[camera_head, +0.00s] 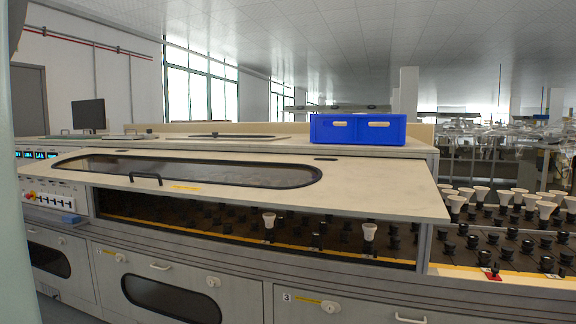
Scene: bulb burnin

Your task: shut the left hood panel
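The hood panel (380,192) is a long cream panel with a dark oval window (230,174) and a black handle (146,180) near its front left edge. It is raised and tilted. A long gap shows under its front edge, with rows of black sockets (228,228) inside. Two white bulbs (269,219) and (369,232) stand upright in the gap. Neither of my grippers is in view. A pale upright shape at the left edge seems to be part of my own body.
A blue crate (330,130) stands on the machine top behind the panel. An open socket bed with several white bulbs (457,203) lies at the right. Lower doors (160,295) with handles line the front. A control panel (50,200) and a monitor (89,114) are at the left.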

